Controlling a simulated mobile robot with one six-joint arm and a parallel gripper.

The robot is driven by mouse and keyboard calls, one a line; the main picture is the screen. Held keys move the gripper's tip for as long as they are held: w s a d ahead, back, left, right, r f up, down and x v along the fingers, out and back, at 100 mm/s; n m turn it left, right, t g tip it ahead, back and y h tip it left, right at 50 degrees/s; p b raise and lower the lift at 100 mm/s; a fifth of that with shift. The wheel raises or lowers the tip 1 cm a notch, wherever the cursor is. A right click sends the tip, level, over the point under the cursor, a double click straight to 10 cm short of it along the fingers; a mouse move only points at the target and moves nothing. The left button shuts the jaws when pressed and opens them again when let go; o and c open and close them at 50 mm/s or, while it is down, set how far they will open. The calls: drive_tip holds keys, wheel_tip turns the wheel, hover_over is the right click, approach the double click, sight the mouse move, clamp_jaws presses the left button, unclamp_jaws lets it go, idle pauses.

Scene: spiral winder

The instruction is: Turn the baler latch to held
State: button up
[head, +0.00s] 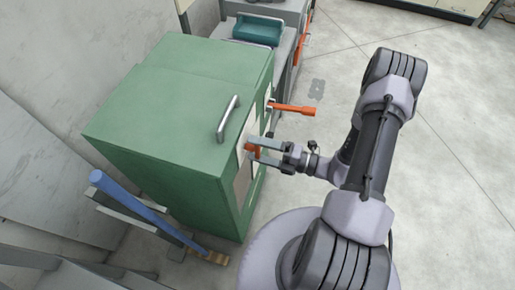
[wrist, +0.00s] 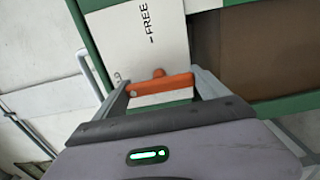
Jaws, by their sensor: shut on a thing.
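The baler latch is an orange handle (wrist: 160,86) on a white plate (wrist: 143,40) on the front of the green cabinet (head: 185,95). In the wrist view the handle lies crosswise between my two grey fingers, with a small orange knob above its middle. The plate reads "FREE" with a short mark beside it; other lettering near the left finger is mostly hidden. My gripper (head: 257,151) is shut on the handle, and the handle (head: 253,148) shows as a small orange piece between the fingers in the head view.
A metal bar handle (head: 228,118) stands on the cabinet top. A blue pole (head: 135,200) leans at the left. A teal bin (head: 258,29) is behind. Floor at right is open.

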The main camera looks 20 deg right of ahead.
drive_tip(key=o, duration=1.3)
drive_tip(key=shift+c, duration=0.2)
drive_tip(key=shift+d, duration=0.1)
drive_tip(key=p+v, duration=0.2)
drive_tip(key=v, duration=1.5)
drive_tip(key=shift+s, duration=0.15)
drive_tip(key=shift+d, duration=0.1)
